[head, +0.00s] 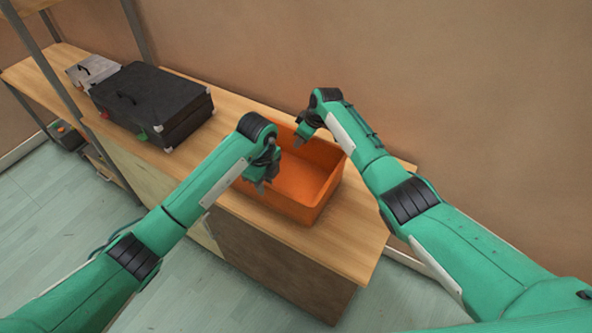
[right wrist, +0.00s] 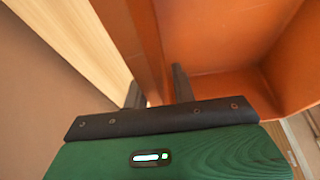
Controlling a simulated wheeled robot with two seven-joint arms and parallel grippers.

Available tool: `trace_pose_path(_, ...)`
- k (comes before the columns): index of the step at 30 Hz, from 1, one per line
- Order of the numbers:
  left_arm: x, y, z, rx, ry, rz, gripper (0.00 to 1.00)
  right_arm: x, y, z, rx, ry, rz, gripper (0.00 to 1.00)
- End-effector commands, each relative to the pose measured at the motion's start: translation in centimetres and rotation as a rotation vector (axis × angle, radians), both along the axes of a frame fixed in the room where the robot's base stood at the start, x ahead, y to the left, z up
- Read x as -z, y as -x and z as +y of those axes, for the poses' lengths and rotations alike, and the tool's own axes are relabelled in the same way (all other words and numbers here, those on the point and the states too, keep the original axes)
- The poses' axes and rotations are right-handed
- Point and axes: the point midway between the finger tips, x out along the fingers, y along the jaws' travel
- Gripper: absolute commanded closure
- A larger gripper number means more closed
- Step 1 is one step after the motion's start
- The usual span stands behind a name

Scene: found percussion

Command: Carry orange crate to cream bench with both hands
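The orange crate (head: 297,207) is open-topped and looks empty. It stands on the light wood top of a long bench near its right end. My left gripper (head: 263,186) is at the crate's left, near wall; whether its fingers are open or touch the wall cannot be made out. My right gripper (head: 299,141) is at the far wall. In the right wrist view its fingers (right wrist: 158,92) are apart, one on each side of the crate's wall (right wrist: 146,50). No separate cream bench is clearly in view.
A black case (head: 150,100) and a grey case (head: 92,70) lie on the bench (head: 355,235) to the left. A metal shelf post (head: 57,75) rises at the left. A brown wall stands behind. Pale floor (head: 45,215) is free in front.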

Motion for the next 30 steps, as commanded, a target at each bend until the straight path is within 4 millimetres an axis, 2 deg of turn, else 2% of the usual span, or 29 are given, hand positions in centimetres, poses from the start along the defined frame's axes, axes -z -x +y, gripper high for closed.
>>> trace_pose_path(1,-1.3,-0.1,0.0,0.001,0.001,-0.005,0.74,0.0,0.0,0.0,0.000,0.000,0.000,0.74)
trace_pose_path(6,-5.0,-0.1,0.0,0.000,0.001,-0.004,0.74,0.0,0.0,0.0,0.000,0.000,0.000,0.74)
trace_pose_path(12,-8.1,-0.1,0.0,-0.001,-0.001,-0.003,0.74,0.0,0.0,0.0,0.000,0.000,0.000,0.74)
trace_pose_path(20,-9.2,0.0,0.1,-0.001,-0.001,-0.001,0.74,-0.6,0.1,-0.2,-0.001,-0.001,-0.002,0.74)
trace_pose_path(26,-9.2,0.0,0.0,-0.001,-0.001,-0.001,0.74,-3.0,0.6,-1.0,0.000,-0.001,-0.004,0.74)
trace_pose_path(30,-9.2,0.0,0.0,-0.001,0.000,0.000,0.74,-5.4,1.2,-1.9,0.000,-0.001,-0.004,0.74)
